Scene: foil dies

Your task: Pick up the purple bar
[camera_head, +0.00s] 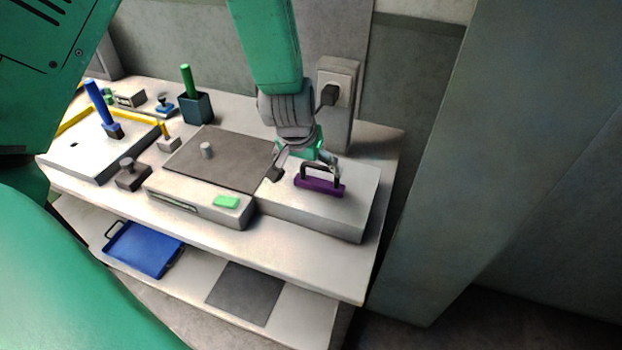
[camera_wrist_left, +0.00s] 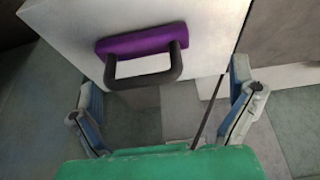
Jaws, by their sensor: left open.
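The purple bar (camera_head: 320,187) has a dark arched handle and lies on a pale raised block (camera_head: 345,212) at the right end of the bench. In the left wrist view the purple bar (camera_wrist_left: 142,41) lies near the top, with its handle toward the gripper. My left gripper (camera_head: 306,170) is open just above and behind the bar, with one finger to the left of it and the other near its handle. In the left wrist view the fingers of my left gripper (camera_wrist_left: 168,108) are wide apart with nothing between them. My right gripper is not seen.
A grey plate with a small peg (camera_head: 206,150) and a green pad (camera_head: 226,202) are left of the block. A grey wall box (camera_head: 337,84) stands behind. A blue tray (camera_head: 144,250) lies on the lower shelf. A dark green cup (camera_head: 196,106) stands further left.

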